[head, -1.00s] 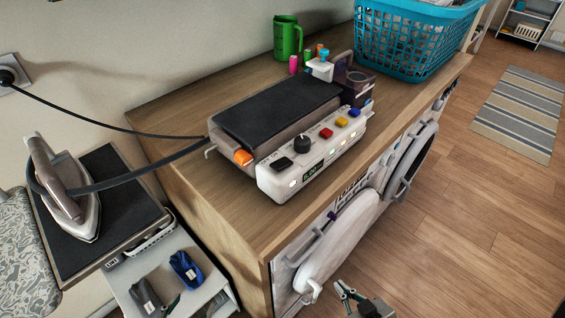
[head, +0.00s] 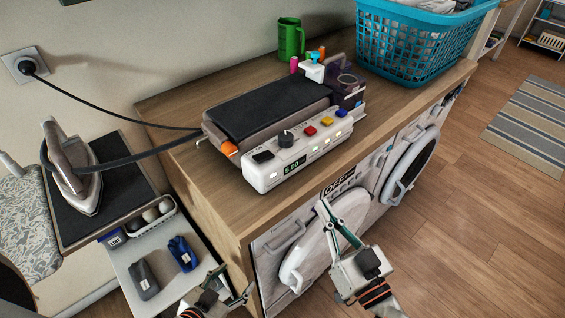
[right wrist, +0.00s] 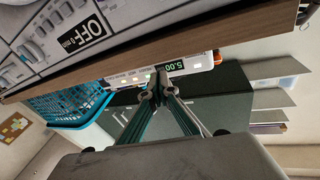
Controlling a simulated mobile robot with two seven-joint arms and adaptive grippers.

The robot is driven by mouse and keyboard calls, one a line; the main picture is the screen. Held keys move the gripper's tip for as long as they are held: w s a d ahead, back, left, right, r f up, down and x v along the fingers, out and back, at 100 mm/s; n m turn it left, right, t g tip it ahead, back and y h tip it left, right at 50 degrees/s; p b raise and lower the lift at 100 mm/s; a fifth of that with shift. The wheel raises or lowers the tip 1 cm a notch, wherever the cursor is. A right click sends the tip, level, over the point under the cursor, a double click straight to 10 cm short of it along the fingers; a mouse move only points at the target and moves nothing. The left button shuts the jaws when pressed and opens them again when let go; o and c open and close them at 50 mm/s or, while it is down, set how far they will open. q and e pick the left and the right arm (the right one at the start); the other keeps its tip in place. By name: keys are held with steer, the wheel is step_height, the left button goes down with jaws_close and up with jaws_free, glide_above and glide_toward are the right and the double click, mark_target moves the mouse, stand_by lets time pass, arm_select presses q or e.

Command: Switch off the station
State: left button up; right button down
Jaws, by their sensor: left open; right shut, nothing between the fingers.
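The station (head: 270,105) sits on the wooden worktop, with a dark flat top and a white control panel (head: 290,168) along its front. The panel carries a black rocker-like switch (head: 263,156), a black knob (head: 285,138), and red (head: 310,131), yellow (head: 326,121) and blue (head: 341,113) buttons. Its display (head: 294,166) is lit and reads about 5.00. My right gripper (head: 323,205) is shut and empty, below and in front of the panel; it also shows in the right wrist view (right wrist: 158,82). My left gripper (head: 237,280) is open and empty, low beside the worktop's front corner.
An iron (head: 75,170) stands on a dark rest at left, its cord crossing to the station. A blue basket (head: 405,45) and green mug (head: 291,38) stand behind. Washers with round doors (head: 412,165) are under the worktop edge. Open floor lies right.

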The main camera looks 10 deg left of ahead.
steer(key=s+a+r+n+y, duration=0.1)
steer(key=a+r+y, duration=0.1)
steer(key=r, duration=0.3)
steer(key=s+a+r+n+g+y, duration=0.1)
steer(key=s+a+r+y, duration=0.1)
steer(key=a+r+y, duration=0.1)
step_height(320, 180, up, 2)
steer(key=shift+a+r+p, duration=0.1)
steer(key=shift+a+p, duration=0.2)
steer(key=shift+a, duration=0.15)
step_height(320, 180, up, 3)
steer(key=p, duration=0.1)
glide_above(267, 171)
step_height(267, 171, down, 2)
steer(key=shift+f+b, duration=0.1)
steer(key=shift+b, duration=0.2)
steer(key=shift+s+f, duration=0.15)
steer(key=shift+f, duration=0.7)
